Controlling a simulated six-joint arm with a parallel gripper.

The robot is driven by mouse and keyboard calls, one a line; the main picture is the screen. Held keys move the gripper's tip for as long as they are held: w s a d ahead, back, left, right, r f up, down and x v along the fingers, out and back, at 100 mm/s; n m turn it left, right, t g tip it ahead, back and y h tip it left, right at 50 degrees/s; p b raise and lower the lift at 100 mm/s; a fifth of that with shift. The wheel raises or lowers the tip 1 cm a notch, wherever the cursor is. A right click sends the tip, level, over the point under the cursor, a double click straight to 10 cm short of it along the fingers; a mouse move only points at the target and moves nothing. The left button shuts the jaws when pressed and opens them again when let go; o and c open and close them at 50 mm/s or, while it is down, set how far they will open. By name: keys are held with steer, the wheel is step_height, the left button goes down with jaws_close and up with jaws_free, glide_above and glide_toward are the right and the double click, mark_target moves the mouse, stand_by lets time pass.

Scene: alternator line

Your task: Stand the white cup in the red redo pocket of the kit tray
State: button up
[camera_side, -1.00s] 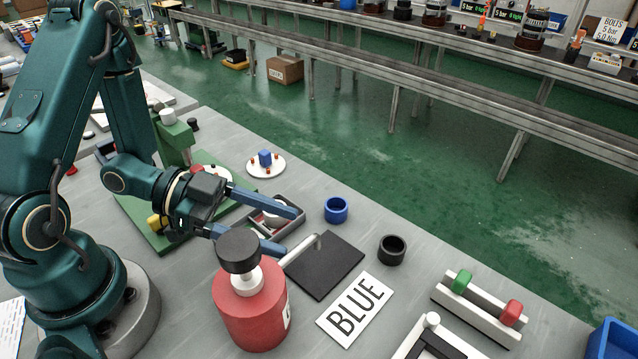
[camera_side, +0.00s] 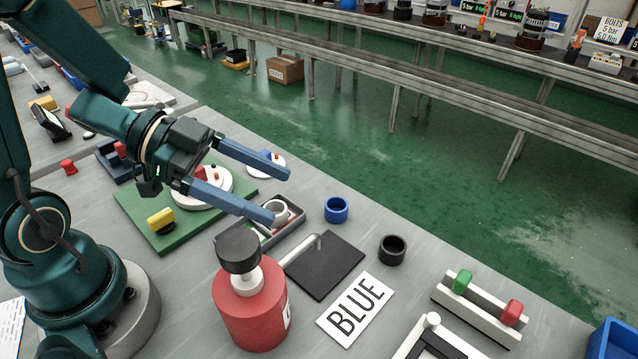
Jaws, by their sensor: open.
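The white cup (camera_side: 281,212) stands upright with its mouth up in the grey kit tray (camera_side: 293,229), toward its far right end. The colour of the pocket under it is hidden, so I cannot tell which pocket it is. A bit of green shows in the tray's nearer part. My gripper (camera_side: 276,196) is open and empty, its two blue fingers wide apart. It appears above the tray; the nearer fingertip overlaps the cup's left side in the picture, and I cannot tell whether they touch.
A red bottle with a black top (camera_side: 250,305) stands close in front of the tray. A black plate with a pale handle (camera_side: 325,265), a blue cup (camera_side: 336,209), a black cup (camera_side: 392,249) and a BLUE card (camera_side: 355,308) lie to the right. A green board (camera_side: 150,235) is left.

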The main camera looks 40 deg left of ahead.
steer(key=shift+w+a+r+n+t+y, duration=1.9)
steer(key=shift+r+t+y, duration=0.5)
steer(key=shift+r, duration=2.1)
steer(key=shift+w+a+r+n+t+y, duration=1.65)
steer(key=shift+w+r+t+y, duration=0.7)
steer(key=shift+r, duration=2.1)
steer(key=s+d+f+n+g+y, duration=0.1)
steer(key=s+f+n+g, duration=0.3)
steer(key=s+f+g, duration=0.7)
steer(key=s+f, duration=0.4)
steer(key=shift+s+d, duration=0.2)
steer(key=shift+d, duration=0.1)
